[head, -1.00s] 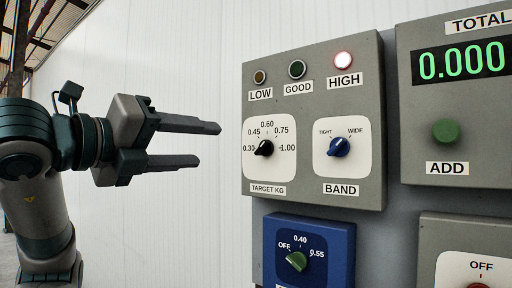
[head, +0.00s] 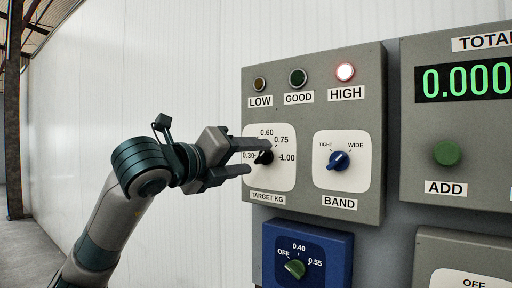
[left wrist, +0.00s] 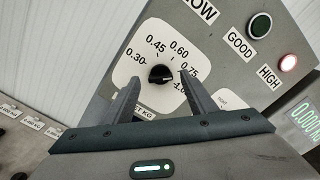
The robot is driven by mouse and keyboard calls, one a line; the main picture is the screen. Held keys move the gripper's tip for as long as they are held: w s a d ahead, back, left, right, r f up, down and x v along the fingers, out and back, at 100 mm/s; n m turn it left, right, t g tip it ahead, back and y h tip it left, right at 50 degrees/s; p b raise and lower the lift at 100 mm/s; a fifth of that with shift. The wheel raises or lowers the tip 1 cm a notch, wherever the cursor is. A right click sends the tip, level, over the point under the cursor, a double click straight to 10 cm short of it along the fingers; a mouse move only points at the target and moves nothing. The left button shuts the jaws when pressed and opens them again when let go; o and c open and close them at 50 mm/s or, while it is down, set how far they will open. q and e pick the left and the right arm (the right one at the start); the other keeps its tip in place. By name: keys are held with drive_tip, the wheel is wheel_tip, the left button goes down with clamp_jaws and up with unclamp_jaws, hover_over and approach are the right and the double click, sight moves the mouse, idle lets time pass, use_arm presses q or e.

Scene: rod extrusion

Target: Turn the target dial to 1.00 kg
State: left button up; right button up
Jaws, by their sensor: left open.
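The target dial is a small black knob (head: 266,157) on a white plate marked 0.30 to 1.00, labelled TARGET KG. In the left wrist view the knob (left wrist: 160,74) sits between and just beyond the fingertips; its exact pointer setting is too small to read surely. My left gripper (head: 260,157) is open, one finger above and one below the dial in the head view, partly hiding it and the 0.45 mark. It also shows in the left wrist view (left wrist: 160,79), its fingers either side of the knob. Contact cannot be told. My right gripper is not in view.
A blue BAND knob (head: 339,160) is close on the right. The HIGH lamp (head: 345,72) is lit; LOW and GOOD look dark. A blue box with a green knob (head: 295,269) is below. The green ADD button (head: 447,153) and a 0.000 display (head: 464,81) are at the right.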

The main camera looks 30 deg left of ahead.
sight(263, 157)
use_arm(q)
drive_tip(key=shift+w+d+p, duration=0.1)
drive_tip(key=shift+w+p, duration=0.25)
drive_tip(key=shift+w, duration=0.8)
drive_tip(key=c, duration=1.1)
